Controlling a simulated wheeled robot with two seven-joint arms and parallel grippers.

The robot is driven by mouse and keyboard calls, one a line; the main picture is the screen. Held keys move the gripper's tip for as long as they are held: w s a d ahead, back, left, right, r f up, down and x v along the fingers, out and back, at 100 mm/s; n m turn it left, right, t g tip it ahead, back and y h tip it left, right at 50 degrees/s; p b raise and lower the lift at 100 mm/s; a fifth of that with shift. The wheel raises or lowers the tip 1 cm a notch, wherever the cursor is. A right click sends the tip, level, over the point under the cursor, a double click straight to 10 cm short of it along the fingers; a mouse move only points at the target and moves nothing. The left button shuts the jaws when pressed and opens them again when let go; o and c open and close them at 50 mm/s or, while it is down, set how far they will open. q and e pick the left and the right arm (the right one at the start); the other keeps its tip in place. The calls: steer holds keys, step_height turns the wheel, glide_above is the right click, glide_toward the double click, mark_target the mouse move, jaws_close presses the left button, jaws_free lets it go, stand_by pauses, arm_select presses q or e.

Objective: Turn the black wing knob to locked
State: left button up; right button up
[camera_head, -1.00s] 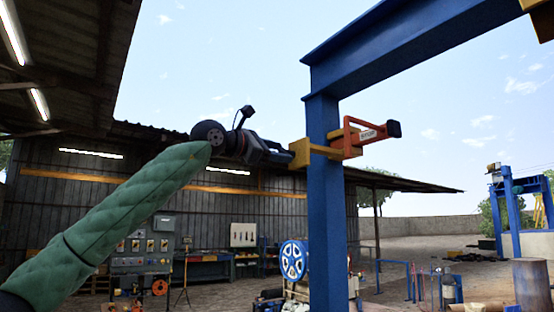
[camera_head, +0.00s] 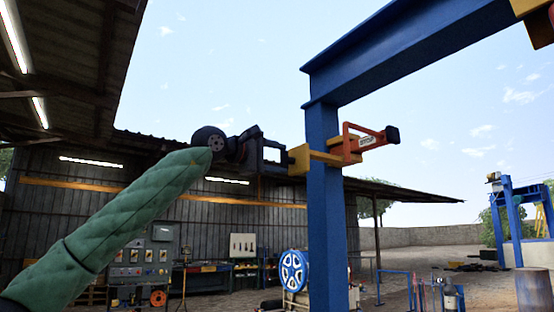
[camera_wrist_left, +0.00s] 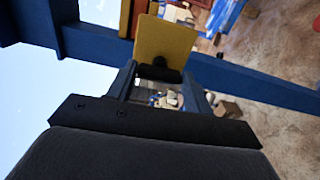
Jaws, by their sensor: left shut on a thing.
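The black wing knob (camera_wrist_left: 158,73) sits at the yellow plate in the left wrist view, between the finger ends of my left gripper (camera_wrist_left: 160,77). In the head view my left gripper (camera_head: 282,155) reaches in from the left to the yellow block (camera_head: 299,160) on the blue post. Its two fingers show one above the other with a gap between them, and it is shut on the knob, which is mostly hidden there. An orange bracket (camera_head: 352,143) with a black end is on the right side of the post. My right gripper is not in view.
The blue post (camera_head: 323,220) and overhead beam (camera_head: 400,45) stand just right of my left gripper. A shed wall, a control panel (camera_head: 139,262) and a blue wheel (camera_head: 293,271) are farther back. Open air surrounds my left arm.

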arm_select(q)
steer(key=shift+f+m, duration=0.1)
steer(key=shift+m, duration=0.2)
steer(key=o, duration=0.9)
steer(key=shift+o, duration=0.4)
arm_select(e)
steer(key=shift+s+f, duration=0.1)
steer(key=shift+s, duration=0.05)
arm_select(q)
steer(key=shift+s+a, duration=0.1)
steer(key=shift+a, duration=0.05)
steer(key=shift+s+a+b, duration=0.15)
steer(key=shift+a+b, duration=0.1)
steer(key=shift+b, duration=0.05)
steer(key=b+v, duration=0.2)
steer(key=v, duration=0.5)
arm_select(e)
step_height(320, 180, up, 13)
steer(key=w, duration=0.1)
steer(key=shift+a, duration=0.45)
arm_select(q)
steer(key=shift+d, duration=0.1)
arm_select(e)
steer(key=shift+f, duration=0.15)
